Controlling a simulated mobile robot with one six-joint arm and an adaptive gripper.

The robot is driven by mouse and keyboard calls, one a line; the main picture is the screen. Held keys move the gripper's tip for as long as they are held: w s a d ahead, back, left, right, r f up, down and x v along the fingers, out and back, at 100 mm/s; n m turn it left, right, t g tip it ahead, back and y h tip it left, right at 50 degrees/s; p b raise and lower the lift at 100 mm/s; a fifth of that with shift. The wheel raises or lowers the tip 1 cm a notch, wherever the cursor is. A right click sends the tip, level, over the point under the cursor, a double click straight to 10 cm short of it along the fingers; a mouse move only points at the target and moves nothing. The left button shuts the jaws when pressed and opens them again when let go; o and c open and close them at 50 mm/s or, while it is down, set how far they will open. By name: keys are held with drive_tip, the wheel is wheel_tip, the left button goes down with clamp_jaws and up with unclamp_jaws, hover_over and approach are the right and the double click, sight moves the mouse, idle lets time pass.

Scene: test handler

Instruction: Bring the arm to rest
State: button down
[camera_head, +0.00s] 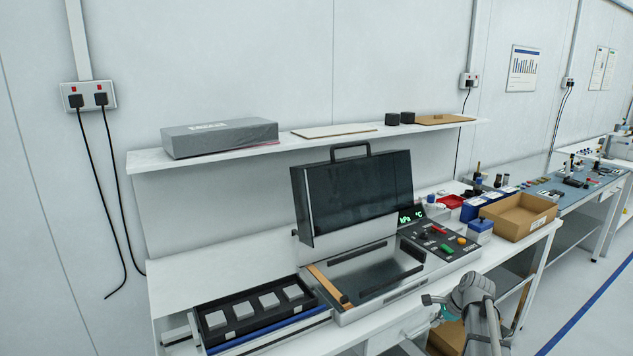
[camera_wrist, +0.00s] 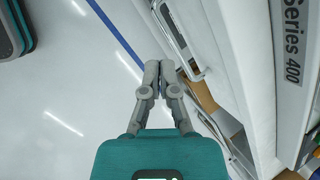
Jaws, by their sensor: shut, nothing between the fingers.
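My gripper (camera_wrist: 159,66) shows in the wrist view with its two grey fingers together and nothing between them. Below the fingers is pale floor, and a white bench edge runs along the right. In the head view my grey arm stands at the lower right, in front of the bench and its control panel (camera_head: 440,243). The arm is apart from the test handler (camera_head: 352,200), whose dark lid stands raised. How the fingers lie is hard to make out in the head view.
A black tray (camera_head: 231,336) with several pale square parts sits left of the handler. An open cardboard box (camera_head: 520,222) and a blue-and-white container (camera_head: 479,230) stand on the bench to the right. A shelf (camera_head: 290,143) runs above. Free floor (camera_head: 600,310) lies at the right.

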drive_tip(key=s+a+r+n+g+h+p, duration=0.1)
drive_tip(key=s+a+r+n+h+p, duration=0.1)
drive_tip(key=s+a+n, duration=0.6)
drive_tip(key=s+a+r+n+g+h+p, duration=0.2)
drive_tip(key=s+a+n+p, duration=0.1)
drive_tip(key=s+a+n, duration=0.6)
drive_tip(key=shift+s+a+r+g+p, duration=0.3)
drive_tip(key=shift+s+p, duration=0.1)
drive_tip(key=shift+s, duration=0.15)
